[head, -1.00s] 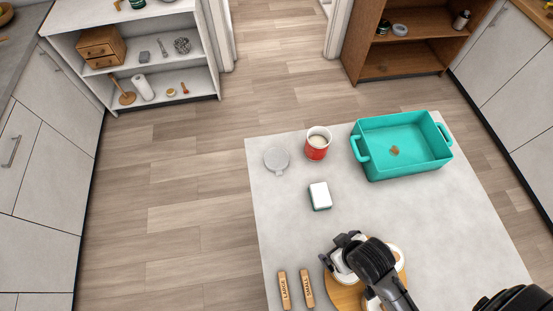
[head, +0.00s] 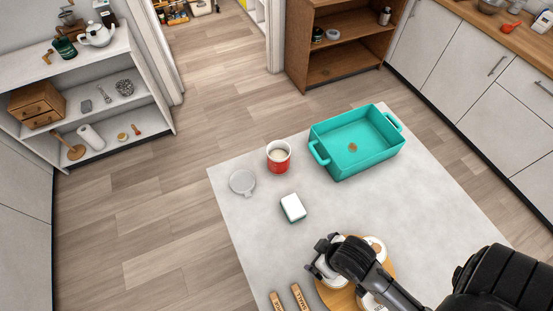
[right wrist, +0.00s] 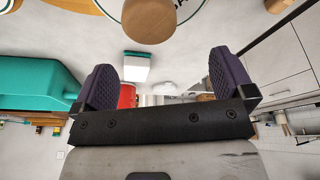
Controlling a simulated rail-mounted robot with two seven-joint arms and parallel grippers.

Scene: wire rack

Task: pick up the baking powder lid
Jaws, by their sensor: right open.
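The baking powder lid, a pale grey translucent round lid with a tab (head: 242,182), lies flat on the table's left part in the head view. The red baking powder can (head: 278,158) stands upright and open to its right, apart from it, with pale contents. My left gripper is not in view.
A white and green sponge (head: 292,208) lies between my right gripper and the lid. The wooden board (head: 333,298) holds white items. Wooden labelled sticks (head: 299,298) lie left of it.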

